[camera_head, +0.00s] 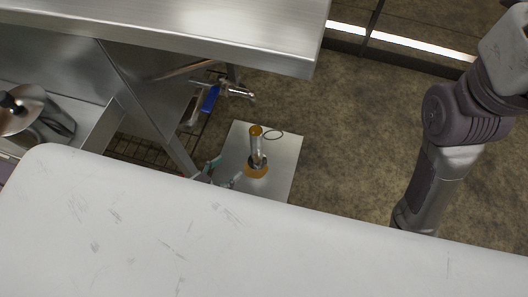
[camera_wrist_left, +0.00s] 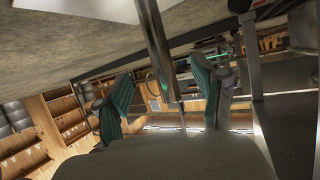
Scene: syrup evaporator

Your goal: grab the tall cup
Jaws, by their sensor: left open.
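The tall cup (camera_head: 256,147) is a slim metal cylinder with an amber top and an amber round at its foot. It stands upright on a small steel table (camera_head: 285,176). A thin wire loop shows at its upper right. My left gripper (camera_head: 224,172) is open with teal fingers, just left of the cup's lower part and apart from it. In the left wrist view my left gripper (camera_wrist_left: 160,92) is spread wide. A dark upright metallic shape with a loop, apparently the tall cup (camera_wrist_left: 160,52), shows between its fingers, upside down. My right gripper is hidden.
A large steel evaporator surface (camera_head: 200,28) overhangs at the upper left. A tap with a blue handle (camera_head: 210,98) sticks out near the cup. A metal pot (camera_head: 30,112) stands at far left. Floor (camera_head: 350,140) right of the table is clear.

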